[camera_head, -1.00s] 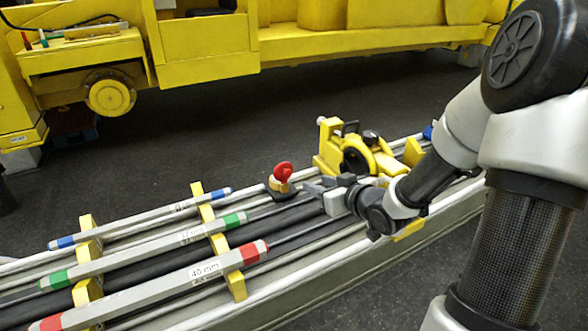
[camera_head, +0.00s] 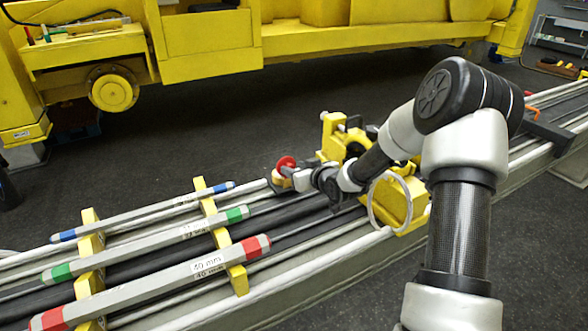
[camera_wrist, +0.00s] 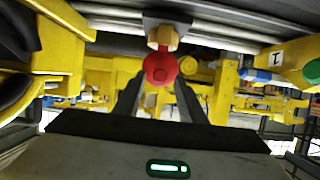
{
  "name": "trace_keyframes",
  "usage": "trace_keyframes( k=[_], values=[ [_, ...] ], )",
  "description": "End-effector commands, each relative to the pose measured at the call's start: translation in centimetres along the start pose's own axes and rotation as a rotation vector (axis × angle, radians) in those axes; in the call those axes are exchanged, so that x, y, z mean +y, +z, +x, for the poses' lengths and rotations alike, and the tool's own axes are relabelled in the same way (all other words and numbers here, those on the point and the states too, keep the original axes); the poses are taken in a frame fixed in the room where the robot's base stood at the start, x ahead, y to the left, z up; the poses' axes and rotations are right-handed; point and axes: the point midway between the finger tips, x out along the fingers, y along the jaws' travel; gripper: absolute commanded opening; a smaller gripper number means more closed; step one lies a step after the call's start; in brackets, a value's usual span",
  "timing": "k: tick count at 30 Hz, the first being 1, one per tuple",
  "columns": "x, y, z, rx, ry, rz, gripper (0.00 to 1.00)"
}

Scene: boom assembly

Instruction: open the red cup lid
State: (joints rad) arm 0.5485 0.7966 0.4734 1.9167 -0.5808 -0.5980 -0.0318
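The red cup lid (camera_head: 285,162) sits on a post at the far edge of the rail bed, near the middle of the head view. My gripper (camera_head: 290,177) is right against it there and hides its lower part. In the wrist view the red lid (camera_wrist: 160,68) is a round red knob with a yellow-orange nut (camera_wrist: 163,40) beyond it. My two dark gripper fingers (camera_wrist: 160,84) stand on either side of the lid with a gap between them. I cannot tell whether either fingertip touches it.
A yellow clamp assembly (camera_head: 335,135) stands just right of the lid. A metal ring (camera_head: 373,205) hangs near my forearm. Bars with blue, green and red (camera_head: 256,247) ends lie in yellow holders at left. Dark floor lies behind.

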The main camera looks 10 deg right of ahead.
Motion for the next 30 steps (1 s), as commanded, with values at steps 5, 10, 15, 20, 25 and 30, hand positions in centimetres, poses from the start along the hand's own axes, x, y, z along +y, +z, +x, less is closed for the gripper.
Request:
trace_keyframes(
  k=[5, 10, 15, 20, 25, 30],
  values=[
    [0.0, 0.1, 1.1, -0.001, 0.000, -0.001, 0.37],
    [0.0, 0.0, 1.2, -0.001, 0.000, -0.001, 0.37],
    [0.0, 0.0, 1.2, -0.001, 0.000, -0.001, 0.25],
    [0.0, 0.0, 1.2, -0.001, 0.000, -0.001, 0.00],
    [0.0, 0.1, 1.2, 0.000, 0.000, -0.001, 0.00],
    [0.1, 1.1, 1.3, 0.041, 0.002, 0.000, 0.00]
  ],
)
